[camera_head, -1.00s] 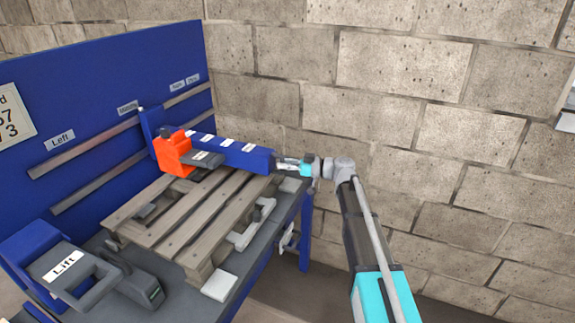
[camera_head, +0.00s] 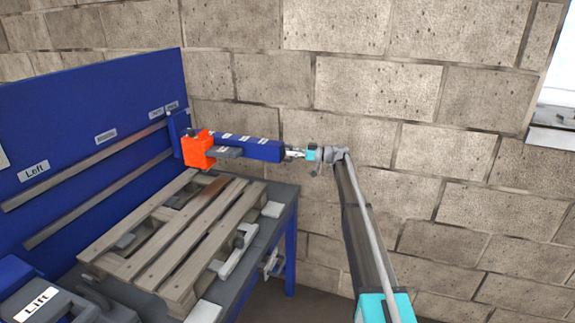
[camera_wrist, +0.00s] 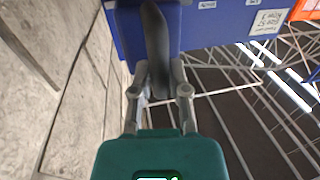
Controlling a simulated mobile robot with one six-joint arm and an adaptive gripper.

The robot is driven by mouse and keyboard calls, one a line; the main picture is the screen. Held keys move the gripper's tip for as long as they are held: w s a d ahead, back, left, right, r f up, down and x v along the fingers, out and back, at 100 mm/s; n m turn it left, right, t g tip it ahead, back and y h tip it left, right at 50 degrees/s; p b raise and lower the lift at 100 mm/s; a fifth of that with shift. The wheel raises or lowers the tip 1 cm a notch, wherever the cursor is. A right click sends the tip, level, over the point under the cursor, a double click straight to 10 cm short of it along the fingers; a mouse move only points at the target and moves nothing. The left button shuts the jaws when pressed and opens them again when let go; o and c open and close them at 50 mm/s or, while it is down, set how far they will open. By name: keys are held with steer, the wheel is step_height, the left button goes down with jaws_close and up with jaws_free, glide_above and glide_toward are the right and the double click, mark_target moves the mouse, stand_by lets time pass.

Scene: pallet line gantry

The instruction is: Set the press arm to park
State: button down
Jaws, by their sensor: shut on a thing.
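The press arm (camera_head: 262,150) is a blue beam with white labels. It reaches out from the right end of the rails on the blue back panel, its mount just below the rightmost small label (camera_head: 172,106), too small to read surely. An orange block (camera_head: 197,149) sits on the beam near the panel. My gripper (camera_head: 293,153) is at the beam's free end. In the wrist view my gripper (camera_wrist: 158,92) is shut on a dark upright handle (camera_wrist: 155,40) in front of the blue beam (camera_wrist: 195,25).
A wooden pallet (camera_head: 165,245) lies on the grey table (camera_head: 285,200), left of and below the beam. The panel also bears a "Left" label (camera_head: 34,171). A blue unit marked "Lift" (camera_head: 36,305) stands at front left. A block wall (camera_head: 400,90) stands behind.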

steer(key=w, duration=0.2)
steer(key=w+d, duration=0.1)
steer(key=w, duration=0.2)
steer(key=shift+w+d, duration=0.25)
steer(key=shift+w, duration=0.15)
steer(key=c, duration=0.7)
jaws_free()
steer(key=shift+a, duration=0.1)
steer(key=shift+o, duration=0.5)
steer(key=shift+d, duration=0.2)
steer(key=shift+d, duration=0.15)
steer(key=s+d, duration=0.2)
steer(key=d, duration=0.9)
steer(key=shift+d, duration=0.25)
